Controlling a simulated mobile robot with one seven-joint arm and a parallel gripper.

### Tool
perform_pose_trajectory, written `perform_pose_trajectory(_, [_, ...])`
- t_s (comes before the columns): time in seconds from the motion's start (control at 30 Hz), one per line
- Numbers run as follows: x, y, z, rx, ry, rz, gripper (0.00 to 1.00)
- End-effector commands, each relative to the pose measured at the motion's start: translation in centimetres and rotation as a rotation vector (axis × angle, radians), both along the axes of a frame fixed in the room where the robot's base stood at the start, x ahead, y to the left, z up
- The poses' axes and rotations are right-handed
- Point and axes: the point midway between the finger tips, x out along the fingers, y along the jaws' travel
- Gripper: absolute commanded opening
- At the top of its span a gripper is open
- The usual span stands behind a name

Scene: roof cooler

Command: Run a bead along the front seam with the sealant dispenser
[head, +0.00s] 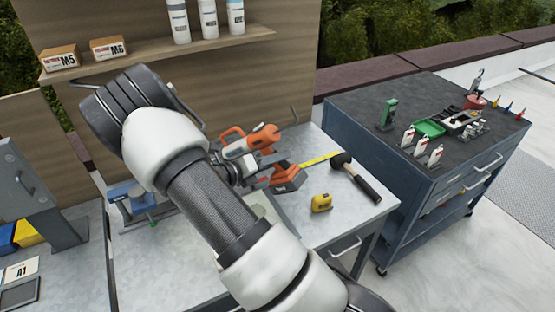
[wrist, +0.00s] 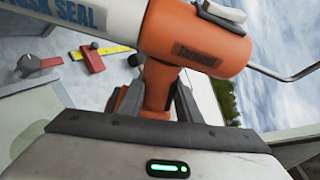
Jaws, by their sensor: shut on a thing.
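The sealant dispenser (head: 259,138) is an orange tool, seen past my arm above the workbench in the head view. In the wrist view its orange body (wrist: 190,45) fills the upper middle, with a white tube bearing blue lettering that ends in "SEAL" running left. My gripper (wrist: 168,100) is shut on the dispenser's orange grip, a dark finger on each side. In the head view my gripper (head: 236,172) is partly hidden by my wrist. The dispenser's nozzle tip is out of view in the wrist view. I cannot make out the front seam; my arm covers much of the bench.
A yellow tape measure (head: 321,203), a black mallet (head: 356,177) and a yellow strip (head: 320,159) lie on the bench's right part. A blue vise-like tool (head: 133,201) stands left. A dark tool cart (head: 365,135) stands right. A shelf (head: 160,49) hangs behind.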

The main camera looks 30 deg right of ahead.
Motion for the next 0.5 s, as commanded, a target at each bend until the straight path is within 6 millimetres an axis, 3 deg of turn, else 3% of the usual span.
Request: perform_pose_trajectory(0.5, [0.07, 0.66, 0.26, -0.004, -0.004, -0.001, 0.0])
